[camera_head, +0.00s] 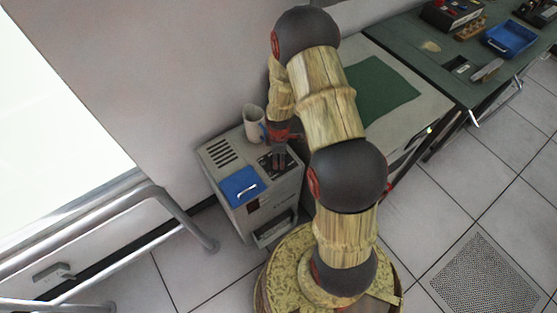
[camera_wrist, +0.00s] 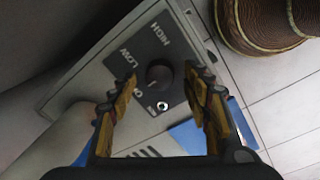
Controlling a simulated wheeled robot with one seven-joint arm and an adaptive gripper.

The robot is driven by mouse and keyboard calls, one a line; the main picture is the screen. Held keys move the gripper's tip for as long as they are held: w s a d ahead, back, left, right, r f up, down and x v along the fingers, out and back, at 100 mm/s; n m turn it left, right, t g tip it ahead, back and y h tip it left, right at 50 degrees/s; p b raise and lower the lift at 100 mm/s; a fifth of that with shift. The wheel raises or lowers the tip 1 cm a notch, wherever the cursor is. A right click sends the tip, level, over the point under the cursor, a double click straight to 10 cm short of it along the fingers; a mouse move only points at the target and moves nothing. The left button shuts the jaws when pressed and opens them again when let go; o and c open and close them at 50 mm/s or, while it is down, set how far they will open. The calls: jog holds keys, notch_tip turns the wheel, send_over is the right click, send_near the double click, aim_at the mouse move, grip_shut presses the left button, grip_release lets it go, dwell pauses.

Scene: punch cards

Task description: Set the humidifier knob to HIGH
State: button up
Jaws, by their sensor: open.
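The humidifier (camera_head: 285,200) is a pale box-shaped cabinet against the wall, with a slotted vent on top. Its dark control panel (camera_wrist: 143,52) in the wrist view carries the labels HIGH, LOW and a partly covered OFF. The round dark knob (camera_wrist: 160,74) stands on this panel. I cannot tell which label it points to. My gripper (camera_wrist: 157,79) is open, with one finger on each side of the knob; contact is not clear.
A blue item (camera_head: 241,186) lies on the top's front left. A metal railing (camera_head: 175,212) is at left. A green workbench (camera_head: 440,55) with items stands at right.

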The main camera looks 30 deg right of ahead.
jog(key=shift+f, duration=0.7)
jog(key=c, duration=0.3)
jog(key=c, duration=0.8)
jog(key=shift+c, duration=0.3)
